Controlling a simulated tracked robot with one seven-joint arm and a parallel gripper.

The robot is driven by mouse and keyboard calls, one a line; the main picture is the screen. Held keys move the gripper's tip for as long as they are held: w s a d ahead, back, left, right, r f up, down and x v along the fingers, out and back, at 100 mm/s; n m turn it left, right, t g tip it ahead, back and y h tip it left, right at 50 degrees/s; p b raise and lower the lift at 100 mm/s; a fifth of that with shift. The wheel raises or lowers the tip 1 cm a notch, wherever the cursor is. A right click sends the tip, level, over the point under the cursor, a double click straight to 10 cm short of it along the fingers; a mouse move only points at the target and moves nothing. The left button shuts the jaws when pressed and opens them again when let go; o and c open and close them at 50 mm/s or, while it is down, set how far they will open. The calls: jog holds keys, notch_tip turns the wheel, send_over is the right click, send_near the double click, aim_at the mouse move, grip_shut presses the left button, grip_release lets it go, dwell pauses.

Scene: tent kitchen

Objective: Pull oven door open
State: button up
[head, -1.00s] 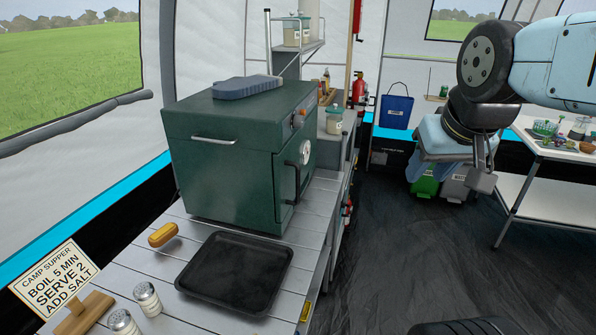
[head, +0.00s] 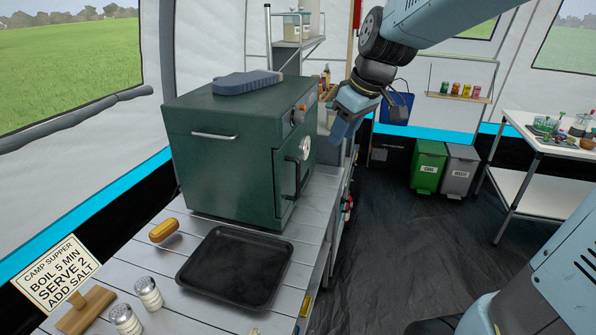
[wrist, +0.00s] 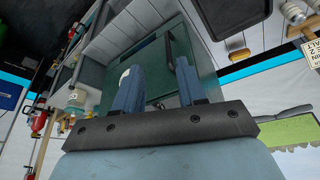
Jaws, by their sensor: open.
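The oven is a dark green box (head: 225,150) on the slatted table in the head view. Its door (head: 288,205) is on the right-hand side and looks shut. A black upright handle (head: 292,178) and a white round dial (head: 306,150) are on that side. My gripper (head: 343,128) is right of the oven, pointing down toward it and apart from the handle. In the wrist view my gripper (wrist: 158,66) has its two blue fingers spread, with nothing seen between them. The handle (wrist: 171,52) shows there close to the right fingertip; whether they touch cannot be told.
A blue-grey cloth-like item (head: 247,83) lies on the oven. A black tray (head: 236,268), a bun-like item (head: 164,231), shakers (head: 148,292) and a sign (head: 55,275) are in front. Shelves with jars (head: 294,27) stand behind.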

jog(key=w+a+f+n+g, duration=0.1)
jog(key=w+a+f+n, duration=0.2)
jog(key=w+a, duration=0.25)
jog(key=y, duration=0.1)
send_over(297, 195)
jog(key=f, duration=1.3)
jog(key=shift+w, duration=0.3)
jog(key=shift+d, duration=0.1)
jog(key=shift+c, duration=0.2)
grip_shut()
